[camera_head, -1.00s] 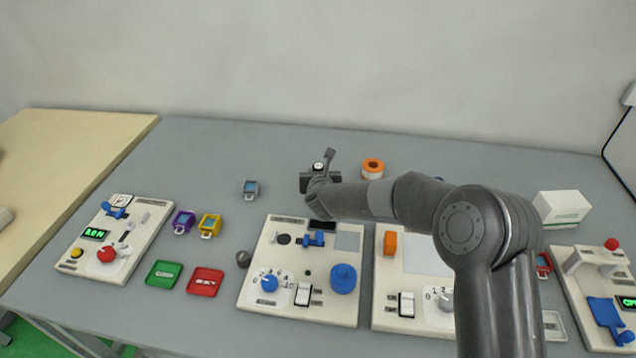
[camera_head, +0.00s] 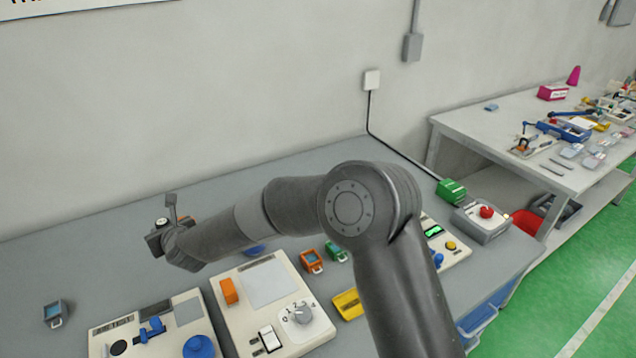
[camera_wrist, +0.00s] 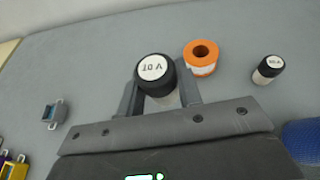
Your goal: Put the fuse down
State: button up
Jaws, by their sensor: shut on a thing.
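The fuse is a pale cylinder with a black cap and a white top marked 10 A (camera_wrist: 154,71) in the wrist view. My gripper (camera_wrist: 158,100) is shut on it, with a grey finger on each side. In the head view my gripper (camera_head: 166,236) is above the back of the grey bench, and the fuse's top (camera_head: 162,222) shows small there. Its lower end is hidden, so I cannot tell whether it touches the bench. A second black-capped fuse (camera_wrist: 268,69) stands on the bench to the right in the wrist view.
An orange tape roll (camera_wrist: 202,57) lies just right of the held fuse. A grey tagged block (camera_wrist: 54,114) lies to the left, with clear bench between. Cream panels (camera_head: 268,303) with switches and knobs fill the front of the bench. A blue part (camera_wrist: 301,141) is at the right edge.

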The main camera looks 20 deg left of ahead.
aim_at(162, 222)
notch_tip(162, 222, up, 14)
jog(key=w+d+m+t+h, duration=0.4)
jog(key=w+d+m, duration=0.1)
jog(key=w+d, duration=1.9)
jog(key=w+d+m+t+h, duration=0.15)
jog(key=w+d, duration=0.35)
jog(key=d, duration=0.5)
jog(key=w+d+m+h, duration=0.1)
jog(key=w+d+h, duration=0.1)
jog(key=w+d, duration=0.5)
jog(key=w+d+m+t+h, duration=0.1)
jog(key=w+d+m, duration=0.15)
jog(key=d, duration=0.95)
jog(key=shift+n, duration=0.4)
jog(key=w+a+f, duration=0.1)
jog(key=a+f, duration=0.3)
jog(key=w+a+f, duration=0.1)
jog(key=a+f, duration=0.3)
jog(key=w+a+f, duration=0.1)
jog(key=a+f, duration=0.2)
jog(key=f, duration=0.1)
jog(key=shift+a+f, duration=0.2)
jog(key=shift+a, duration=0.2)
jog(key=shift+a+f, duration=0.1)
jog(key=shift+f, duration=1.9)
